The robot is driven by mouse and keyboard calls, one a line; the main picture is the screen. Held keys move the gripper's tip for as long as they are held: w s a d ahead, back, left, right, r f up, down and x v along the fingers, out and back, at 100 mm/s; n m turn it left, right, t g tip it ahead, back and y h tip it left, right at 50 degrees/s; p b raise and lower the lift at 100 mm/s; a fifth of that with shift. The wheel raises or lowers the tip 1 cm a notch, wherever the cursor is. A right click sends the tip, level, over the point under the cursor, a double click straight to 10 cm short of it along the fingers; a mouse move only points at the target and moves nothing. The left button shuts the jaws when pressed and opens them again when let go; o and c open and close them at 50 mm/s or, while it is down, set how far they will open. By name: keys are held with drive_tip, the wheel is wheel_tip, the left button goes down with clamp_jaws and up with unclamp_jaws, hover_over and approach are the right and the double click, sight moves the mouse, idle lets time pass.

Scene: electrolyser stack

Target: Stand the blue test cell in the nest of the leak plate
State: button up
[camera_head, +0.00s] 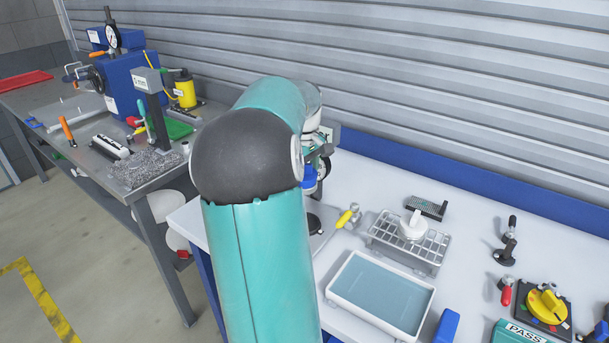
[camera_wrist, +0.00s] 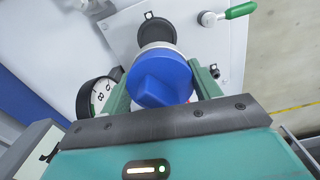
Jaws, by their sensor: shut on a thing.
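My gripper (camera_wrist: 160,82) is shut on the blue test cell (camera_wrist: 162,80), its green fingers on either side of the blue cap. A pale round part of the cell shows beyond the cap. In the head view the cell (camera_head: 309,181) shows as a small blue piece beside my arm, which hides most of my gripper. A black round nest (camera_wrist: 155,27) on the light leak plate (camera_wrist: 185,17) lies just past the cell in the wrist view. The black disc also shows below the cell in the head view (camera_head: 314,223). The cell appears apart from it; the gap is unclear.
A dial gauge (camera_wrist: 97,97) stands close to the left finger. A green-handled valve (camera_wrist: 240,11) is at upper right. On the white bench are a yellow-handled tool (camera_head: 347,217), a wire rack (camera_head: 432,252) and a water tray (camera_head: 337,298). A grey bench (camera_head: 97,175) stands left.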

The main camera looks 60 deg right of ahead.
drive_tip(key=shift+s+d+r, duration=0.1)
drive_tip(key=shift+s+d, duration=0.05)
drive_tip(key=shift+d, duration=0.05)
wheel_tip(320, 180, down, 7)
idle(0.4)
drive_tip(key=shift+d+f, duration=0.15)
drive_tip(key=shift+f, duration=2.45)
drive_tip(key=shift+f, duration=0.9)
drive_tip(key=o, duration=1.3)
